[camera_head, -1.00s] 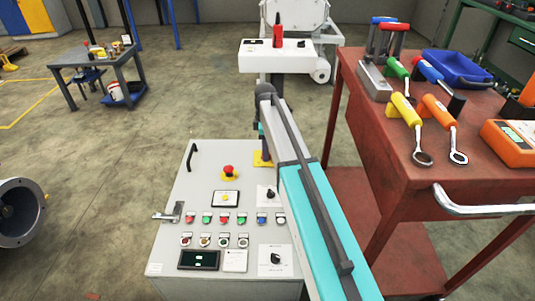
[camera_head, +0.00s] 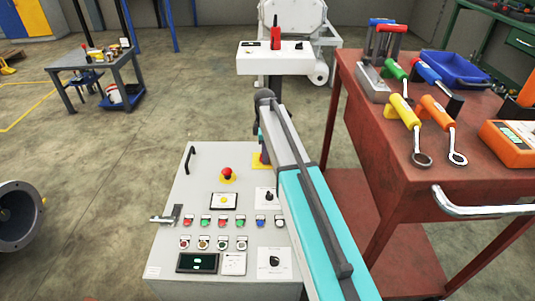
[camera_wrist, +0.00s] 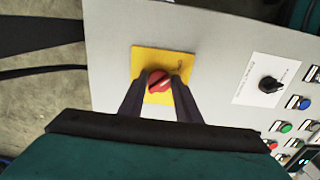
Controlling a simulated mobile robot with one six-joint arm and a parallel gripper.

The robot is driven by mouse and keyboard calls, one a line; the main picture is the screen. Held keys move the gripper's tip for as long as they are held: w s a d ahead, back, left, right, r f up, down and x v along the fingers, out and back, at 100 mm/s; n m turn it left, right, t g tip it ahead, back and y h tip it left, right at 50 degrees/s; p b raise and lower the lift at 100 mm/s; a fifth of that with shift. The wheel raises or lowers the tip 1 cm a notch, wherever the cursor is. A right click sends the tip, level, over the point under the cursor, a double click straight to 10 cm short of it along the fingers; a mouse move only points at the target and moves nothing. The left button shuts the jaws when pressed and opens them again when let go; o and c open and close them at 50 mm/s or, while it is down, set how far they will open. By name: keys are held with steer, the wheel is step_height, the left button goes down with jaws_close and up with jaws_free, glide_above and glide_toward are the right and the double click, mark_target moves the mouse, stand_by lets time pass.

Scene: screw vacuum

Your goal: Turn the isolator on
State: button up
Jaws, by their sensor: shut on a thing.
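The isolator is a red rotary knob (camera_wrist: 158,80) on a yellow square plate (camera_wrist: 180,62), on the grey control panel. A pale mark on the knob lies slanted, nearer horizontal than vertical. My gripper (camera_wrist: 157,86) is shut on the knob, with one dark finger on each side of it. In the head view the yellow plate (camera_head: 258,160) shows only partly at the panel's upper right edge.
The panel (camera_head: 190,200) carries a red emergency button (camera_head: 227,174), rows of coloured buttons, black rotary switches and a lit green display (camera_head: 197,263). A red tool table (camera_head: 400,170) stands close on the right. Open floor lies to the left.

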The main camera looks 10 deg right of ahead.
steer(key=shift+s+a+r+m+p, duration=0.15)
steer(key=shift+a+m+p, duration=0.35)
steer(key=shift+p, duration=0.3)
steer(key=shift+m+p, duration=0.7)
steer(key=shift+p, duration=0.45)
steer(key=m+p, duration=0.5)
steer(key=p, duration=0.1)
steer(key=shift+a+r+m+p, duration=0.1)
steer(key=shift+m+p, duration=0.25)
steer(key=shift+m, duration=0.05)
steer(key=m+p, duration=0.2)
steer(key=m, duration=0.1)
steer(key=m+p, duration=0.2)
steer(key=shift+w, duration=0.25)
steer(key=shift+d+m+p, duration=0.2)
steer(key=shift+m+p, duration=0.8)
steer(key=shift+m, duration=1.4)
steer(key=o, duration=1.1)
steer(key=shift+d+f, duration=0.1)
steer(key=shift+f, duration=0.1)
steer(key=shift+c, duration=0.2)
